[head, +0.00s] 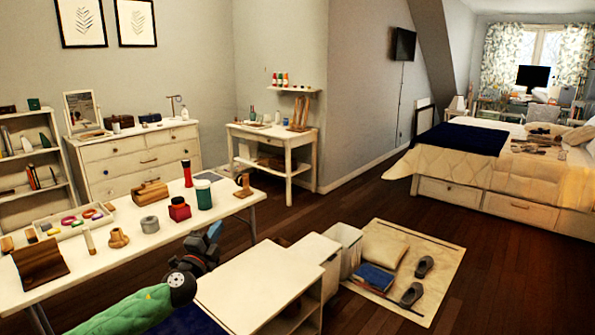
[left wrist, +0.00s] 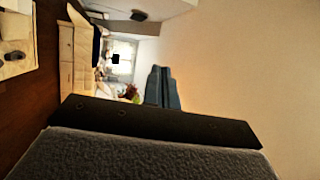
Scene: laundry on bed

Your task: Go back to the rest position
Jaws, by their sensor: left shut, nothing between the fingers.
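My left arm reaches in from the bottom left of the head view, with a green sleeve-like link and dark joints. My left gripper (head: 213,232) is beside the low white cabinet and in front of the long table. In the left wrist view its two blue-grey fingers (left wrist: 163,72) lie together with nothing between them. My right gripper is in neither view. The bed (head: 480,190) stands far off at the right of the head view, with a dark blue blanket (head: 465,138) and small items on it.
The long white table (head: 110,257) holds jars, cups and a tray (head: 72,222). The low white cabinet (head: 250,290) is close at bottom centre. A beige mat (head: 440,262) with shoes and a blue book lies on the floor. Bare dark floor (head: 510,280) lies at the right.

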